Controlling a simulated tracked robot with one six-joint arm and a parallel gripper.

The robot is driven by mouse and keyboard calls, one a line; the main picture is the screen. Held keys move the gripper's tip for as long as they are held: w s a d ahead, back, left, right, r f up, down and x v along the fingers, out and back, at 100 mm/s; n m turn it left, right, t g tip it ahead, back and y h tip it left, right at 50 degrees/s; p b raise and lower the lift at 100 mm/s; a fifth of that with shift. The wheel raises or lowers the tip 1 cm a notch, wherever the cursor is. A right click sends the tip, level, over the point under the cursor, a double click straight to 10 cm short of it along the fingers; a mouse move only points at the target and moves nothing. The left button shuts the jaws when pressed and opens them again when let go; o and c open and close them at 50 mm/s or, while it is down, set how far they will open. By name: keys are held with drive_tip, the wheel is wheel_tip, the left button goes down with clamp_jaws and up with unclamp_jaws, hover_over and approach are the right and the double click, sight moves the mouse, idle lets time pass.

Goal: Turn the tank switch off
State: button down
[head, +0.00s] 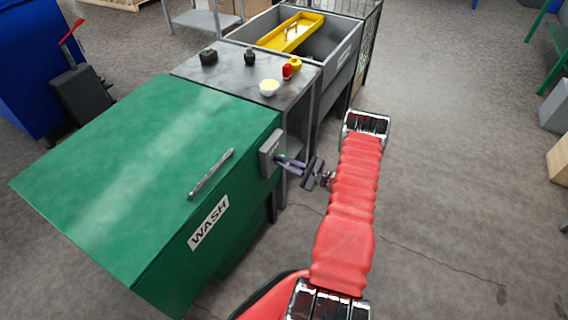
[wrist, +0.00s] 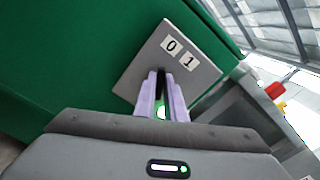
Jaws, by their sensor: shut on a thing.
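The tank switch (head: 268,158) is a grey box on the side of the green wash tank (head: 150,140). In the wrist view its grey plate (wrist: 200,72) shows white labels 0 and 1, and appears tilted. My gripper (head: 281,159) reaches it from the right. In the wrist view my gripper (wrist: 164,76) has its pale purple fingers close together at the plate, below the labels. It is shut on the switch's dark lever, which is mostly hidden between the fingers. I cannot tell which label the lever points to. A small green glow shows between the fingers.
The tank has a handle (head: 211,174).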

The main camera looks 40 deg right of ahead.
drive_tip(key=shift+s+a, duration=0.1)
drive_tip(key=c, duration=1.8)
unclamp_jaws()
drive_tip(key=v, duration=1.3)
drive_tip(key=shift+s, duration=0.4)
